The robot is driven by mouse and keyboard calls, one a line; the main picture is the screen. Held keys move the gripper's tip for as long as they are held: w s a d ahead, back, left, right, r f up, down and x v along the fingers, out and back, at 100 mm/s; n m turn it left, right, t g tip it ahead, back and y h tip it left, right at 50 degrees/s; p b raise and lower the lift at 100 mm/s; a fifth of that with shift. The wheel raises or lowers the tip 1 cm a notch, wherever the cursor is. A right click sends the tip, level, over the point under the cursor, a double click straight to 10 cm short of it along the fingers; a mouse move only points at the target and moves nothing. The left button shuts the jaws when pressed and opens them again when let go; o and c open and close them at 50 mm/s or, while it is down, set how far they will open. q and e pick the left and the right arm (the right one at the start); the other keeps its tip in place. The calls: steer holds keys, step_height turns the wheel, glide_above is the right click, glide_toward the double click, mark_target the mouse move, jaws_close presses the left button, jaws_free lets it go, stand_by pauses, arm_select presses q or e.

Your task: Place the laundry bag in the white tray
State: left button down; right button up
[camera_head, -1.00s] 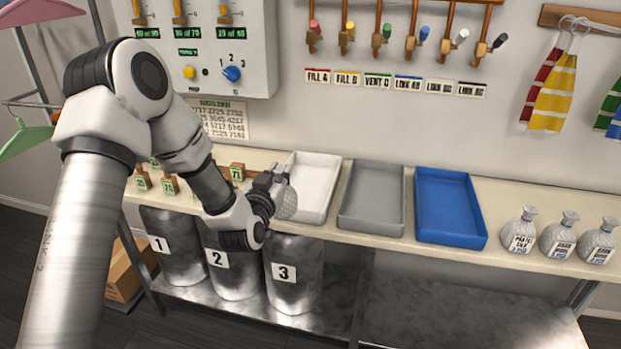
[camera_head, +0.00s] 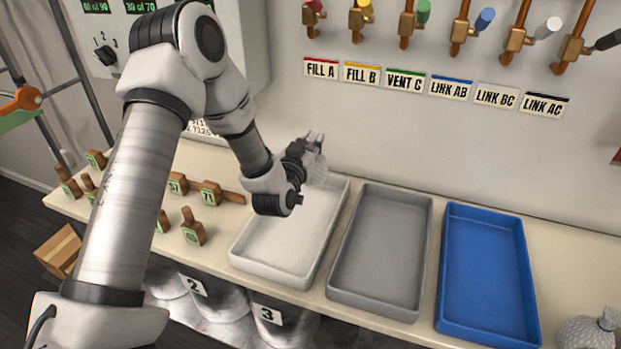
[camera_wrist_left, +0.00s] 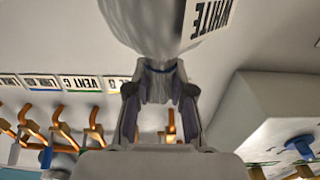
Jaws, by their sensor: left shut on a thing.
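My left gripper (camera_head: 306,150) is shut on the neck of a pale grey laundry bag (camera_head: 319,172). In the left wrist view, the gripper (camera_wrist_left: 160,88) pinches the tied neck, and the bag (camera_wrist_left: 150,25) carries a label reading "WHITE". The white tray (camera_head: 243,262) lies on the counter and looks empty. In the head view the bag appears over the tray's back end; its height above the tray is hard to tell. My arm hides part of the bag and the tray's back left. My right gripper is out of view.
A grey tray (camera_head: 385,297) and a blue tray (camera_head: 488,325) stand right of the white one, both empty. Wooden numbered tags (camera_head: 193,228) lie left of it. Another bag (camera_head: 588,332) stands at the lower right. Valves (camera_head: 408,28) hang on the wall behind.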

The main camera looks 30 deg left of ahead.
arm_select(q)
step_height(320, 180, down, 6)
steer(key=shift+w+a+f, duration=0.1)
steer(key=shift+a+f, duration=0.05)
steer(key=shift+f, duration=0.05)
steer(key=shift+r, duration=0.1)
steer(key=shift+s, duration=0.2)
steer(key=c, duration=1)
jaws_free()
steer(key=shift+w+f, duration=0.1)
steer(key=shift+f, duration=0.1)
steer(key=shift+r, duration=0.35)
steer(key=b+v, duration=0.2)
steer(key=v, duration=1)
steer(key=shift+f, duration=0.2)
